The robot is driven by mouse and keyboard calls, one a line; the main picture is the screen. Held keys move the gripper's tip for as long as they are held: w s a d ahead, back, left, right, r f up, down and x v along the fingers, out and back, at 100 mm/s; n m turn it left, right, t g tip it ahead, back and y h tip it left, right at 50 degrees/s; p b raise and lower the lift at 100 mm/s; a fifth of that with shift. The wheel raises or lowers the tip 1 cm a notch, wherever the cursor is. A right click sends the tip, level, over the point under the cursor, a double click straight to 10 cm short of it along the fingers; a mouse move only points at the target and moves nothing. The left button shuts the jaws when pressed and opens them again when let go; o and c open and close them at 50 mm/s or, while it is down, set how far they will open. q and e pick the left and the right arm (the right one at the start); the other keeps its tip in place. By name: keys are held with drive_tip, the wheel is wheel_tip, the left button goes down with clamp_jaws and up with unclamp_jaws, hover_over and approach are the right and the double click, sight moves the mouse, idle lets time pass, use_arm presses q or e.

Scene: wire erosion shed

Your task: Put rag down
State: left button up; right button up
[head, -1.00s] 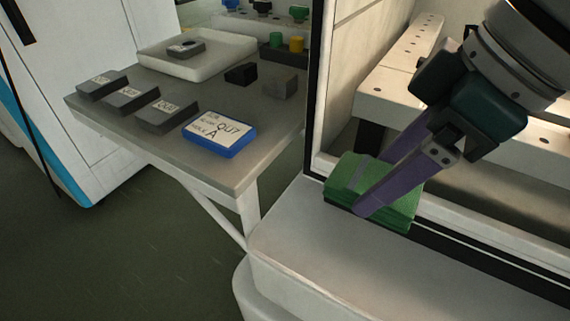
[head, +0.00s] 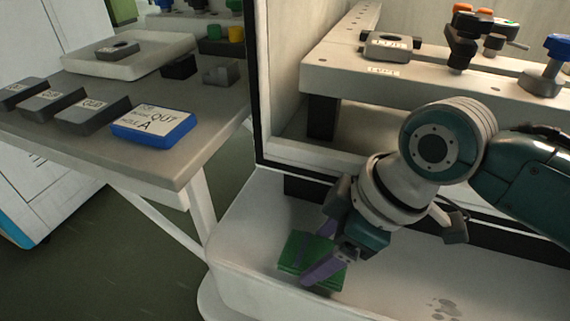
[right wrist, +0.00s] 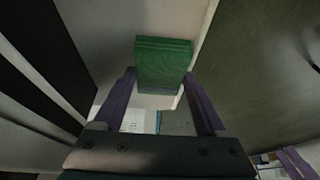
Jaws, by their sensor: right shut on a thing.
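The rag is a green folded cloth (head: 294,251) low over the pale front ledge (head: 245,225) of the machine. My right gripper (head: 316,256) is shut on it, with purple fingers on either side. I cannot tell whether the rag touches the ledge. In the right wrist view the rag (right wrist: 163,62) sits at the fingertips (right wrist: 161,82). Two purple strips in that view's lower right corner look like fingers of my left gripper (right wrist: 296,163); their opening is unclear. The left gripper is not in the head view.
A grey side table (head: 195,150) at left holds labelled dark blocks, a blue-framed sign (head: 153,126) and a white tray (head: 130,57). The machine's raised beam (head: 430,85) with clamps stands behind my right arm. The ledge right of the rag is clear except for dark stains (head: 445,307).

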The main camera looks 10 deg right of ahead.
drive_tip(key=shift+f, duration=0.55)
drive_tip(key=shift+f, duration=0.1)
drive_tip(key=o, duration=1.1)
drive_tip(key=shift+o, duration=0.2)
drive_tip(key=shift+r, duration=0.45)
drive_tip(key=p+v, duration=0.4)
drive_tip(key=v, duration=0.7)
drive_tip(key=s+d+m+t+h, duration=0.1)
drive_tip(key=s+d+m+h, duration=0.2)
drive_tip(key=s+m, duration=0.6)
drive_tip(key=s+d, duration=0.1)
drive_tip(key=s, duration=0.4)
drive_tip(key=shift+r+h, duration=0.3)
drive_tip(key=shift+r, duration=0.05)
